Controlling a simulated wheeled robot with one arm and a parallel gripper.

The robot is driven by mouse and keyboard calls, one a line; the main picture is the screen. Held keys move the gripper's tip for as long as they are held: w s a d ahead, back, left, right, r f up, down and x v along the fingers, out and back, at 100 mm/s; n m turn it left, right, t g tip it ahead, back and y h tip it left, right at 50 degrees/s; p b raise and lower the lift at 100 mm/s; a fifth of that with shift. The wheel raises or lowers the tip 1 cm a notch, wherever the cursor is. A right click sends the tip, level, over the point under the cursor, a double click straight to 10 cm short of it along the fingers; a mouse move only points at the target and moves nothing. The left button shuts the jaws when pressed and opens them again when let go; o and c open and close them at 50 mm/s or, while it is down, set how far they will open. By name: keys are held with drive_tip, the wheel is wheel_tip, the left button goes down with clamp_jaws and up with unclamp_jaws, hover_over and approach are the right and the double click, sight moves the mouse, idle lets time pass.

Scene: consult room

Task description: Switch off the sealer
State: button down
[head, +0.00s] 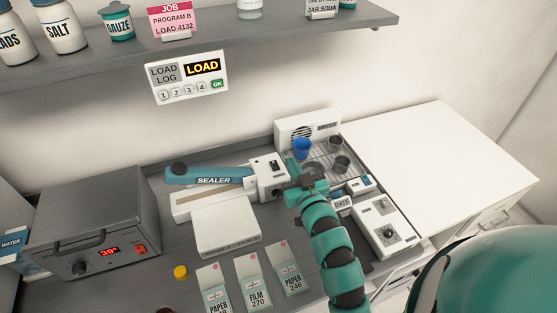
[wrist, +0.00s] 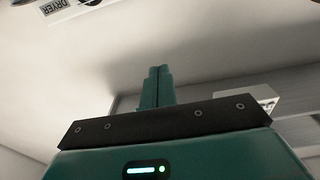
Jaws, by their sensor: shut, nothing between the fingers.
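The sealer (head: 190,208) stands on the grey counter in the middle of the head view. Its blue lever (head: 210,179) reads SEALER and runs left from a white end block (head: 265,174). Small dark controls show on top of this block; I cannot tell their on or off position. My gripper (head: 282,186) is at the right side of the block, very close to it in the picture; whether it touches is unclear. In the wrist view my gripper (wrist: 159,72) is shut with nothing between its fingers. The sealer is not recognisable there.
A grey oven (head: 95,225) with a red display stands left. Paper and film packets (head: 255,283) and a yellow cap (head: 181,272) lie in front. A rack with cups (head: 338,163) and a white device (head: 388,228) are right. A shelf (head: 230,38) hangs above. The white counter (head: 445,155) is clear.

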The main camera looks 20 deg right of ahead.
drive_tip(key=shift+g, duration=0.9)
drive_tip(key=shift+a+f, duration=0.2)
drive_tip(key=shift+f, duration=1.9)
hover_over(277, 169)
drive_tip(key=shift+s+f, duration=0.35)
drive_tip(key=shift+f, duration=0.1)
drive_tip(key=shift+w+f+p, duration=0.2)
drive_tip(key=shift+f+p, duration=0.6)
drive_tip(key=shift+f, duration=0.2)
drive_tip(key=shift+w+f+p, duration=0.1)
drive_tip(key=shift+f+p, duration=0.4)
drive_tip(key=shift+f, duration=0.65)
